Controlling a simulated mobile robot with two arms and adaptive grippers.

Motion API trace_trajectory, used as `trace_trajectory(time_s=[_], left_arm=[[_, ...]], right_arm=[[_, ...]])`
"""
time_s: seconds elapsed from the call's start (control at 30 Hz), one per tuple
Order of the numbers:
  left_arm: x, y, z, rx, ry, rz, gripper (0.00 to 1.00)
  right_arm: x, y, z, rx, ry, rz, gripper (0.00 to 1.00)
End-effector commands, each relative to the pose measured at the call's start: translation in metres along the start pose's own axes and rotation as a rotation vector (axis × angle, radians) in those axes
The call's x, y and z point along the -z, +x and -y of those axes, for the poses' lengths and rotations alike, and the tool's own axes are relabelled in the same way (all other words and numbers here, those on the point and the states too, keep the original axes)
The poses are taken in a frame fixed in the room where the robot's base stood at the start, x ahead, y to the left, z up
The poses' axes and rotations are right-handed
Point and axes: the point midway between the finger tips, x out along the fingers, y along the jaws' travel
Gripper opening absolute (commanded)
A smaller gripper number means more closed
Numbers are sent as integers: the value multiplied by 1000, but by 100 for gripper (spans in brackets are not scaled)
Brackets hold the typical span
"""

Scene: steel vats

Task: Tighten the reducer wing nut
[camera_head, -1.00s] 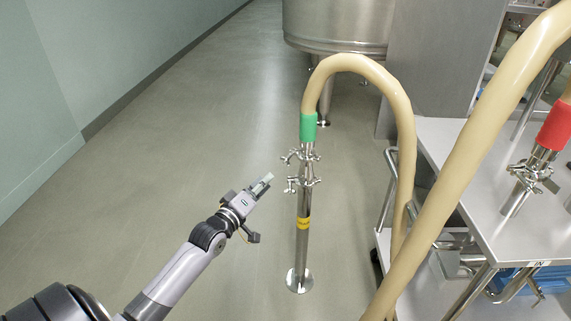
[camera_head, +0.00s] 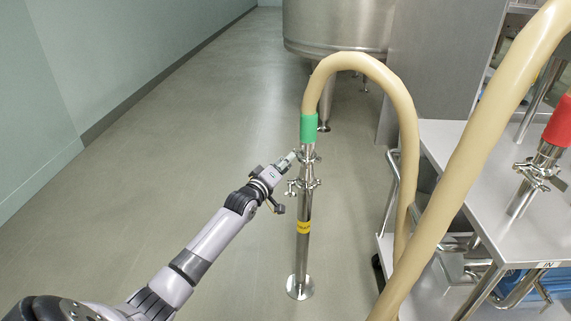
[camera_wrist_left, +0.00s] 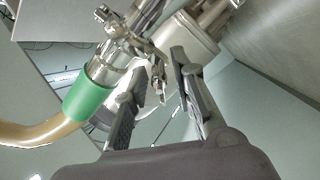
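A steel standpipe (camera_head: 303,255) rises from a round floor flange. It carries an upper clamp (camera_head: 309,157) just below the green hose sleeve (camera_head: 308,128) and a lower clamp (camera_head: 304,185), each with a wing nut. My left gripper (camera_head: 291,158) is at the left side of the upper clamp. In the left wrist view its two fingers (camera_wrist_left: 159,68) are apart, and a small wing nut (camera_wrist_left: 158,86) shows between them. I cannot tell whether the fingers touch it. The green sleeve (camera_wrist_left: 88,97) lies left of the fingers. My right gripper is out of view.
A beige hose (camera_head: 400,100) arches from the sleeve down to the right. A steel cart (camera_head: 455,150) with a red-sleeved pipe (camera_head: 545,150) stands at right. A steel vat (camera_head: 338,28) is behind. The floor at left (camera_head: 170,160) is clear.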

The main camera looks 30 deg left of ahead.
Motion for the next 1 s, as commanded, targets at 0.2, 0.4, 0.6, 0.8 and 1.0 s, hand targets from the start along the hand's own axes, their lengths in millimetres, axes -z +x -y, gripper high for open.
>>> trace_trajectory(time_s=[0.2, 0.4, 0.6, 0.8, 1.0], left_arm=[[0, 0, 0, -1, 0, 0, 19], [0, 0, 0, -1, 0, 0, 6], [0, 0, 0, 0, 0, 0, 0], [0, 0, 0, 0, 0, 0, 0], [0, 0, 0, 0, 6, 0, 0]], right_arm=[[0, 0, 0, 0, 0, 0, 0], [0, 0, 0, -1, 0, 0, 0], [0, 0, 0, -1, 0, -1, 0], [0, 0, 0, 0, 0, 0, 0], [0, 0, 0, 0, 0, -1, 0]])
